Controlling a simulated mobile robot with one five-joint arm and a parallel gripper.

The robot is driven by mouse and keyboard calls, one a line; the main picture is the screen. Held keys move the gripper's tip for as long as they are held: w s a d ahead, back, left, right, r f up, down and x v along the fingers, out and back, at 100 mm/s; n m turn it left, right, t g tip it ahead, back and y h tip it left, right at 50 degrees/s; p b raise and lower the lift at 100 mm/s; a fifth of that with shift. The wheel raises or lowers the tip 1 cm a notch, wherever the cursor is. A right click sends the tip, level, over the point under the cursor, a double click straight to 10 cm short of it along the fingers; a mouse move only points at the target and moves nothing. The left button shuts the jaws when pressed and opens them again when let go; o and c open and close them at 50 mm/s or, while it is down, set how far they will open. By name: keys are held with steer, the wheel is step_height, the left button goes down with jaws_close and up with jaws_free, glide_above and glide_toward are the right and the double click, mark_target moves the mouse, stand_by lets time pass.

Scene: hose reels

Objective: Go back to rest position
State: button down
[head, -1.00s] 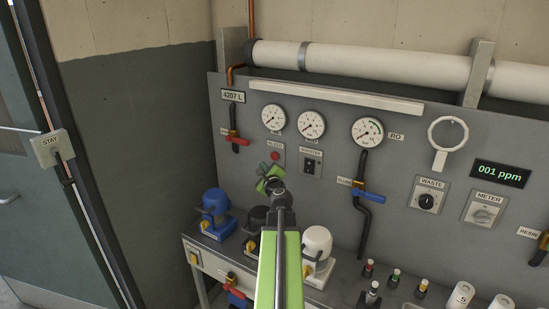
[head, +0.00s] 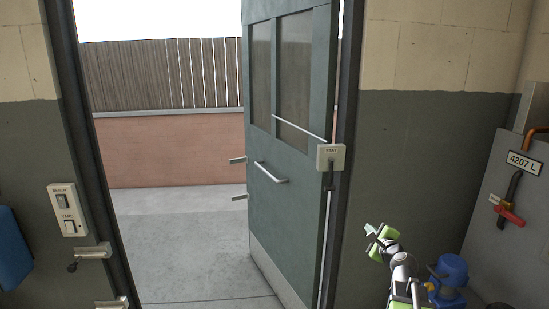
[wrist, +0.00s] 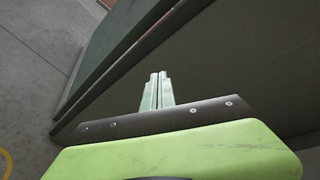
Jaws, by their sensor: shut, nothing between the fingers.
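My gripper (head: 373,240) is at the lower right of the head view, in front of the dark lower wall. It holds nothing. In the wrist view, the two pale fingers of my gripper (wrist: 157,90) are shut together and point away past a dark bar and my green housing. The fingers look apart from the wall and the door.
A grey-green door (head: 290,150) stands open at the centre, with a handle (head: 271,173) and a STAY box (head: 331,157). The doorway floor (head: 190,240) is clear. A switch plate (head: 68,210) is at left. A panel with a red-handled valve (head: 508,208) and a blue pump (head: 449,278) are at right.

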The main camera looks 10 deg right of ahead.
steer(key=a+f+n+g+y, duration=0.25)
steer(key=a+n, duration=0.25)
steer(key=a, duration=0.7)
steer(key=a+f+n+g+y, duration=0.1)
steer(key=a+f+n+y, duration=0.25)
steer(key=a, duration=0.75)
steer(key=s+a+f+n+g, duration=0.5)
steer(key=a+f+n, duration=0.15)
steer(key=a, duration=0.35)
steer(key=s+d+f+n+g+h, duration=0.2)
steer(key=s+f+n+g, duration=0.1)
steer(key=s, duration=0.4)
steer(key=s+d+f+n+g+h, duration=0.2)
steer(key=s+d+f+n+g, duration=0.1)
steer(key=s+n, duration=0.3)
steer(key=shift+s+d+f+g+h, duration=0.3)
steer(key=shift+s+g, duration=0.35)
steer(key=shift+s, duration=0.55)
